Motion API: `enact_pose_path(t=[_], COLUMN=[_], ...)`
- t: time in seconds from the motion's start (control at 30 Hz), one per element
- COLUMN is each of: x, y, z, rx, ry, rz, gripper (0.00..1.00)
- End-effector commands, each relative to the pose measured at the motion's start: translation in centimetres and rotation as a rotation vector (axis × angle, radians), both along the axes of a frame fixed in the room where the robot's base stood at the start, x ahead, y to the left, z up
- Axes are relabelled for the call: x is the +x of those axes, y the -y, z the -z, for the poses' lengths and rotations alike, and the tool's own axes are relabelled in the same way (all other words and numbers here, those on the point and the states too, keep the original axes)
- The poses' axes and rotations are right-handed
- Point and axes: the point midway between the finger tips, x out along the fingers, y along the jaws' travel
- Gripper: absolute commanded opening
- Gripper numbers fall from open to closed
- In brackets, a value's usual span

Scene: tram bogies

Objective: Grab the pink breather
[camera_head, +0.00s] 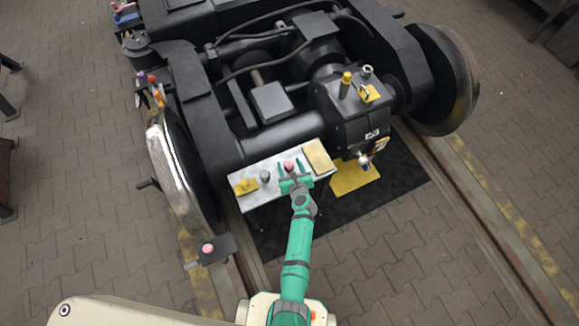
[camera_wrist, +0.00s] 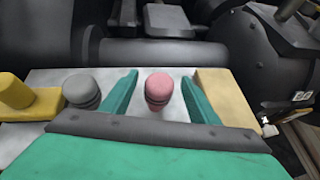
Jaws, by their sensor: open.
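The pink breather (camera_wrist: 158,90) stands upright on a pale metal tray (camera_wrist: 40,145), and shows in the head view (camera_head: 289,166) just beyond my gripper. My gripper (camera_wrist: 160,85) is open, with one teal finger on each side of the pink breather. Visible gaps remain between the breather and both fingers in the wrist view. In the head view my gripper (camera_head: 290,170) is over the middle of the tray.
A grey breather (camera_wrist: 82,90) stands left of the left finger, and a yellow part (camera_wrist: 30,103) lies farther left. A tan block (camera_wrist: 225,95) is close to the right finger. The black bogie frame (camera_head: 285,130) rises behind the tray. Another pink-topped part (camera_head: 208,248) sits at lower left.

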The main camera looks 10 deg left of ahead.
Motion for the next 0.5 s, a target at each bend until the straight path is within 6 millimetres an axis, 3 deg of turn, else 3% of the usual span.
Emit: enact_pose_path(t=[0.33, 0.5], x=[0.53, 0.52], y=[-0.25, -0.22], z=[0.32, 0.32], rx=[0.001, 0.001], ry=[0.000, 0.000], rz=[0.000, 0.000], gripper=[0.55, 0.14])
